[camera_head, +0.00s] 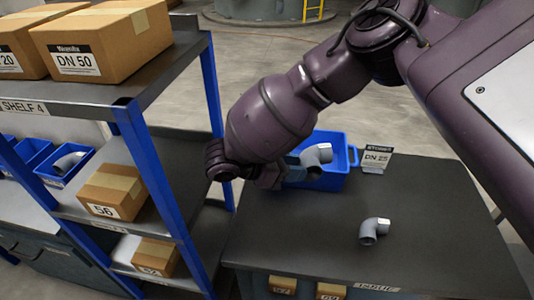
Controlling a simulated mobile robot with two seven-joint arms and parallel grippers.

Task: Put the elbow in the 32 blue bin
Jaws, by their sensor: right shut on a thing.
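My right gripper (288,171) is at the blue bin on the dark table, shut on a grey elbow (318,154). The elbow shows at the gripper's tip, in front of or over the open blue bin (337,181); I cannot tell whether it touches the bin. The arm hides part of this bin. A second grey elbow (373,231) lies on the table, apart from the bin. Smaller blue bins stand at the far left, one with a grey fitting in it (67,162). No number 32 is legible on any bin. My left gripper is not in view.
A blue-framed shelf (146,160) with boxes, including a DN 50 box (103,38), stands close left of my right gripper. The dark table (430,230) has free room on its right.

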